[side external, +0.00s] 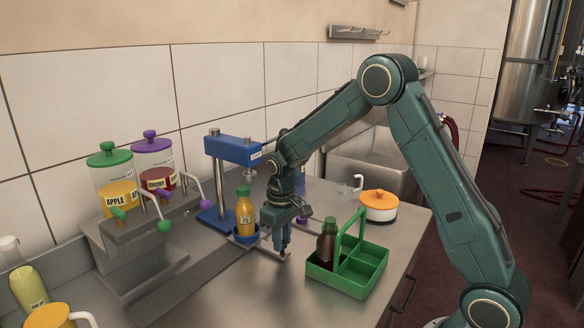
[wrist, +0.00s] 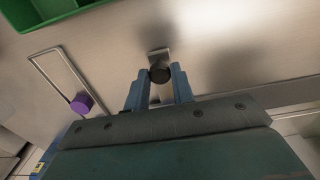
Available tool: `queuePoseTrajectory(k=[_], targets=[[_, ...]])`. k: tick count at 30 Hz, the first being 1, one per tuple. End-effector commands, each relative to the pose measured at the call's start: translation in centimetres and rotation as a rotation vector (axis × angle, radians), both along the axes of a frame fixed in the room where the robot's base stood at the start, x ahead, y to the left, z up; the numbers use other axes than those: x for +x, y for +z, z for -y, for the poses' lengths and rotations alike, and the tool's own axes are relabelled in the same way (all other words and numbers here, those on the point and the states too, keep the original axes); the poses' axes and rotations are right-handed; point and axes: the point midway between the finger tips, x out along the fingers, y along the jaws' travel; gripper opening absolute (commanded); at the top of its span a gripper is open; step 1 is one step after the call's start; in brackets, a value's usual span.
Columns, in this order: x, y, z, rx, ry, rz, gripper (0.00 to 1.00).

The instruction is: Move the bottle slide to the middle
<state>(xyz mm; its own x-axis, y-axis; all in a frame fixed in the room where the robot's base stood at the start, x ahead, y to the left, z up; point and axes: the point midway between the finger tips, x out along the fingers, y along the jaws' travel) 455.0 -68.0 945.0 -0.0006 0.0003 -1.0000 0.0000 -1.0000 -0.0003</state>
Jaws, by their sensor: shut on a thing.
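The bottle slide shows as a blue cup (side external: 246,238) at the far end of a dark track. An upright orange bottle (side external: 245,214) with a green cap stands in it, beside the blue press (side external: 234,150). My gripper (side external: 281,247) points down just right of the cup, near a thin metal bar (side external: 266,252). In the wrist view my gripper (wrist: 160,78) is shut on a small dark round knob (wrist: 160,71), with a metal tab (wrist: 158,54) beside it. Whether the knob joins the slide is not clear; the cup and bottle are outside the wrist view.
A green crate (side external: 340,279) with a dark bottle (side external: 326,243) stands right of my gripper. An orange-lidded pot (side external: 379,205) is behind it. Apple and cherry dispensers (side external: 121,196) stand at left. A purple knob (wrist: 81,104) on a wire loop lies near my fingers.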

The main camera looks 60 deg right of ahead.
Motion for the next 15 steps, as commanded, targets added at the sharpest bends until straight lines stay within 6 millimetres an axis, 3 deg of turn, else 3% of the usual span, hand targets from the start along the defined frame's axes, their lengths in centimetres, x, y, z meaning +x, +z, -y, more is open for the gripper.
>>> queuePoseTrajectory(k=[15], targets=[[0.0,0.0,-2.9,0.000,0.002,0.002,0.10]])
